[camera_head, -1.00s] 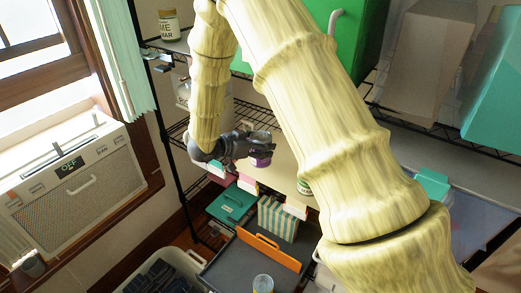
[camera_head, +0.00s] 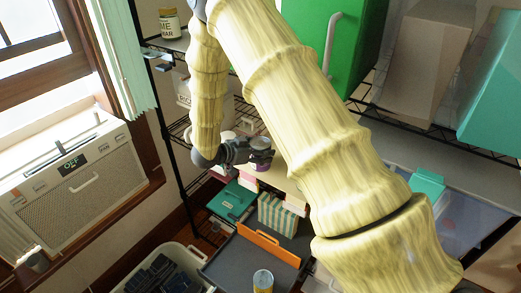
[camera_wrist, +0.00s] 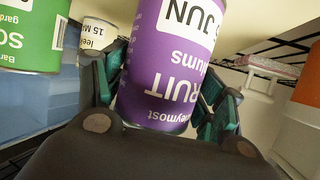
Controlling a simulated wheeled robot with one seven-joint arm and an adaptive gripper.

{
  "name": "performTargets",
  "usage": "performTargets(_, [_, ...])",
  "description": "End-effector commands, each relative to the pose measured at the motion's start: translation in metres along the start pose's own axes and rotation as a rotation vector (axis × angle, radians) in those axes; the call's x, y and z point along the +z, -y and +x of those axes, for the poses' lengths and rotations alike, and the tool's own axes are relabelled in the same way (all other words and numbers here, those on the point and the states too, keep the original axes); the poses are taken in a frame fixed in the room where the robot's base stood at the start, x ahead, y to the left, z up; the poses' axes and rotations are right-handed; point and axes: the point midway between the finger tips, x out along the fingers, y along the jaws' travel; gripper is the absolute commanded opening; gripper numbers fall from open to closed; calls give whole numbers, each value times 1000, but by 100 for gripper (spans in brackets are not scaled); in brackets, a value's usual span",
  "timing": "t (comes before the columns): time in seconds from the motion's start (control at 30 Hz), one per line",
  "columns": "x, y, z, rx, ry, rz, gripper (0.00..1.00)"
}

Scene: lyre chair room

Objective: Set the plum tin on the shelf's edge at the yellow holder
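The plum tin (camera_wrist: 165,75) is purple with a white label and fills the middle of the wrist view. Its "FRUIT" lettering appears upside down there. My gripper (camera_wrist: 170,95) has one finger on each side of it and appears shut on it. In the head view the plum tin (camera_head: 262,145) shows small, at the fingers of my gripper (camera_head: 258,154), over the pale shelf board (camera_head: 284,182). Whether its base touches the board cannot be told. Pink and white holders (camera_head: 248,184) line the shelf's front edge. I cannot make out a yellow one; my arm covers part of the edge.
A green tin (camera_wrist: 32,35) and a small white tin (camera_wrist: 97,33) stand left of the plum tin. An orange object (camera_wrist: 307,80) is at far right. Below the shelf are a striped box (camera_head: 277,214), a teal box (camera_head: 232,199) and a dark tray (camera_head: 250,264).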

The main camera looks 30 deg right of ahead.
Motion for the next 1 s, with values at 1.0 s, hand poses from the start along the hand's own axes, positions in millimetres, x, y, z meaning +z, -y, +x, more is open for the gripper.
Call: performTargets(1.0, [-1, 1, -85, -2, 0, 2, 86])
